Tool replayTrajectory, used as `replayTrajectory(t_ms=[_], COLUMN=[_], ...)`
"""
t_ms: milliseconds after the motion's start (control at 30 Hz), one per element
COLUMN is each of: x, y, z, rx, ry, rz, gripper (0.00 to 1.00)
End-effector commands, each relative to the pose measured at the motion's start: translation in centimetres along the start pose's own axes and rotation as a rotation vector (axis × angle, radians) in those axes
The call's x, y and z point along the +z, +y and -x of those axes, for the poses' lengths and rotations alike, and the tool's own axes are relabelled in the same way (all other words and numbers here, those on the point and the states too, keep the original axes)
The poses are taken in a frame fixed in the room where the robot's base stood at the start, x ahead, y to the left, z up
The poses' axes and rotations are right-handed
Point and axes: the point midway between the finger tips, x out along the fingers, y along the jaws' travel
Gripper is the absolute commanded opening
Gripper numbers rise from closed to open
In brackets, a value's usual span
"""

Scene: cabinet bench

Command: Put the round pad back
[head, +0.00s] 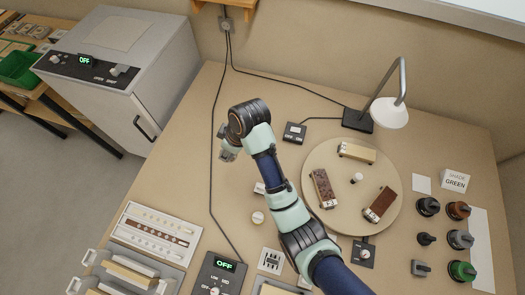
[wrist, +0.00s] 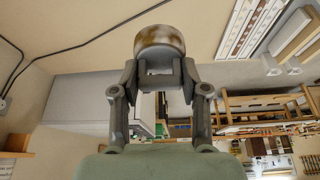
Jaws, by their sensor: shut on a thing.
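In the wrist view, a short round pad (wrist: 160,42), pale with brown, stained-looking patches, sits at the fingertips of my gripper (wrist: 160,76). The fingers are shut on it. In the head view my gripper (head: 228,153) is over the left-middle of the bench, left of the round turntable, near the black cable. The pad is mostly hidden or too small to make out there. I cannot tell its exact height above the bench.
The turntable (head: 350,222) bears several small blocks. A lamp (head: 388,112) stands behind it; knobs (head: 461,239) line the right. A small round pale piece (head: 258,217) lies nearer the front. Slotted trays (head: 157,233) are front left; a grey cabinet (head: 150,75) stands at left.

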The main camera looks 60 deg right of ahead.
Motion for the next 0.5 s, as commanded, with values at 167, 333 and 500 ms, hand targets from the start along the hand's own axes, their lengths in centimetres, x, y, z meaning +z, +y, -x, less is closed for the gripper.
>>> replayTrajectory(t_ms=[167, 333, 500], x=[7.6, 11.8, 13.0], y=[7.8, 11.7, 12.7], z=[-4.5, -5.0, -4.7], rx=[-0.006, -0.014, -0.018], ry=[0.008, 0.012, 0.016], rz=[0.02, 0.042, 0.053], gripper=[0.16, 0.16, 0.16])
